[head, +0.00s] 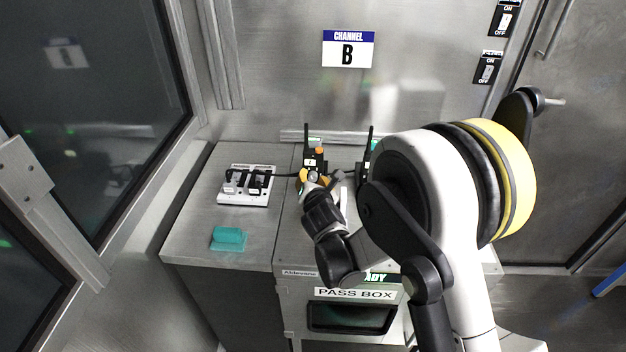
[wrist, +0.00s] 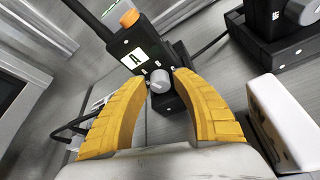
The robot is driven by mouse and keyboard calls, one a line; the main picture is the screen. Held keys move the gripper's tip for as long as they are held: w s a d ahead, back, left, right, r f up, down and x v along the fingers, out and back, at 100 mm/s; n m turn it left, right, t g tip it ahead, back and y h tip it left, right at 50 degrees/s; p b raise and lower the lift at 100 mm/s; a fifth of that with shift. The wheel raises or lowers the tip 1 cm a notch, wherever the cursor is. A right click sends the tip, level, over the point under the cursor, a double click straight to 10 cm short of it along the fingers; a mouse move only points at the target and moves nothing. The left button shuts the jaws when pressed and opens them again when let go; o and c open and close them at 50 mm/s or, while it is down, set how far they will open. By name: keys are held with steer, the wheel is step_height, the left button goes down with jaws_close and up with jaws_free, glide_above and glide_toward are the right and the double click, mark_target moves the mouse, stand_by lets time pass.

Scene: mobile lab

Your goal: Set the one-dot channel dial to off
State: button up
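A black radio-like unit (wrist: 152,58) with an "A" label, an antenna and an orange knob fills the upper middle of the wrist view. It also stands at the back of the steel cabinet in the head view (head: 314,161). A small grey round dial (wrist: 160,80) is on its near face. I cannot make out dots or the dial's setting. My gripper (wrist: 161,78) has yellow fingers spread apart, one on each side of the dial, with no clear contact visible. In the head view my gripper (head: 309,179) is just in front of the unit.
A second black unit (wrist: 278,22) with a grey knob is at right in the wrist view. Near it is a white block (wrist: 284,118). A white charger-like rack (head: 244,197) and a teal item (head: 229,238) sit left. A "CHANNEL B" sign (head: 348,49) hangs behind.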

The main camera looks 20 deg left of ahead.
jaws_close()
steer(key=shift+n, duration=0.3)
steer(key=shift+a+n+h+b, duration=0.15)
steer(key=shift+n+h+b, duration=0.2)
steer(key=shift+n+h, duration=0.8)
steer(key=shift+n+t+h+b, duration=0.5)
steer(key=shift+n+h, duration=0.35)
steer(key=shift+n, duration=0.6)
